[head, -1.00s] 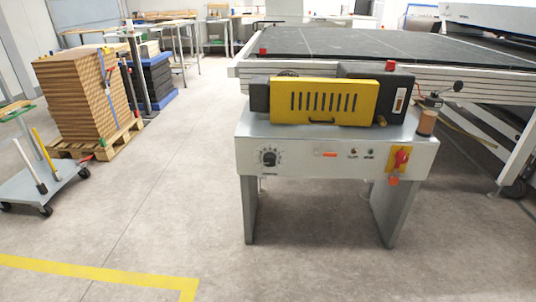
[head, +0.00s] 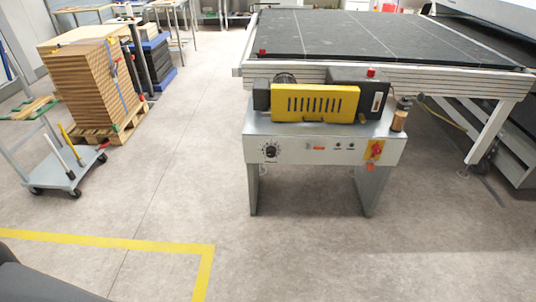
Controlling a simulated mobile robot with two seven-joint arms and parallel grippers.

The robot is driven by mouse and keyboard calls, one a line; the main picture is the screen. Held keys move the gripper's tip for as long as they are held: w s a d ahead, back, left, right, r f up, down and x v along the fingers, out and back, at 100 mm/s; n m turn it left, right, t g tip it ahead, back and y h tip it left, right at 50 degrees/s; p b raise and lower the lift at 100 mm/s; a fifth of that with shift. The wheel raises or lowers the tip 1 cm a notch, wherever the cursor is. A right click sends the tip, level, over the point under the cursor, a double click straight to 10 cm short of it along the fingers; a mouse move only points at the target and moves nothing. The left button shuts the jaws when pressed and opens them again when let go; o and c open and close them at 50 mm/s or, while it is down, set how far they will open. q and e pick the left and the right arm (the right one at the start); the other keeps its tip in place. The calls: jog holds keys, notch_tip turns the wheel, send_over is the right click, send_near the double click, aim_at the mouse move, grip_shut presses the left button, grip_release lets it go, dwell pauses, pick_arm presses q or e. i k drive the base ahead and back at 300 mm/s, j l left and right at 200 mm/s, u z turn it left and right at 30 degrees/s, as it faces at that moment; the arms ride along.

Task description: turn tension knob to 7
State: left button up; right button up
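The tension knob (head: 270,151) is a small round black dial with pale markings around it. It sits at the left end of the grey control panel (head: 300,149) on the front of the roller coater. Its setting is too small to read. A yellow slotted cover (head: 315,103) stands on top of the machine, above the panel. A red rotary switch on a yellow plate (head: 374,150) is at the panel's right end. Neither gripper is in view. A dark shape at the bottom left corner cannot be identified for sure.
Open concrete floor lies in front of the machine, with a yellow floor line (head: 110,242) at the lower left. A grey trolley (head: 68,172) and a pallet of stacked boards (head: 88,82) stand at the left. A long black-topped table (head: 380,38) extends behind the machine.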

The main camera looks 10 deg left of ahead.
aim_at(270, 150)
jog(key=i+l+u, duration=0.1)
jog(key=i, duration=0.4)
jog(key=i+l+u, duration=0.15)
jog(key=i, duration=0.3)
jog(key=i+l+u, duration=0.1)
jog(key=i, duration=0.4)
jog(key=i+l+u, duration=0.1)
jog(key=i+l, duration=0.15)
jog(key=i, duration=0.2)
